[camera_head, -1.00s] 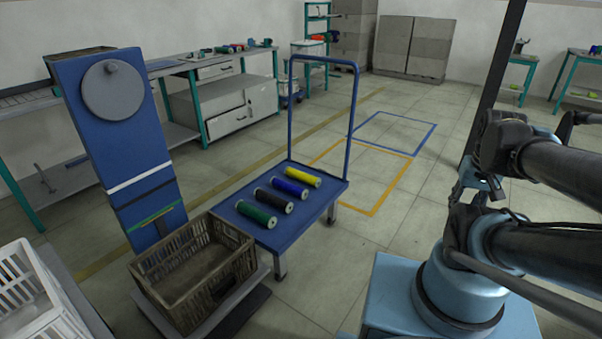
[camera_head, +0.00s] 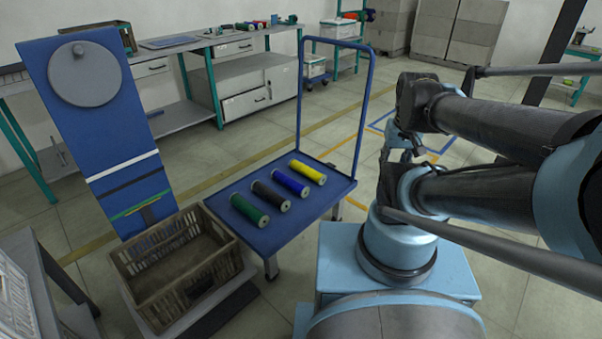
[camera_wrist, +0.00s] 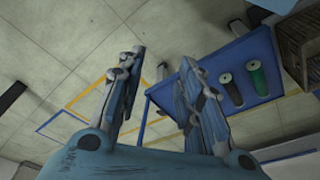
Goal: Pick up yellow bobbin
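The yellow bobbin (camera_head: 307,172) lies on its side on a blue cart (camera_head: 322,203), at the right end of a row. Blue (camera_head: 290,183), black (camera_head: 271,196) and green (camera_head: 249,210) bobbins lie to its left. My gripper (camera_head: 398,142) is in the air to the right of the cart, apart from the bobbins. In the wrist view its two fingers (camera_wrist: 161,58) are spread and nothing shows between them. There the black bobbin (camera_wrist: 230,88) and green bobbin (camera_wrist: 257,78) show right of the fingers. I cannot make out the yellow one there.
The cart's tall blue handle (camera_head: 300,95) rises behind the bobbins. A brown crate (camera_head: 175,285) stands at its front left, before a tilted blue board (camera_head: 85,125) with a grey disc. A workbench (camera_head: 225,50) lines the wall. The floor right of the cart is open.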

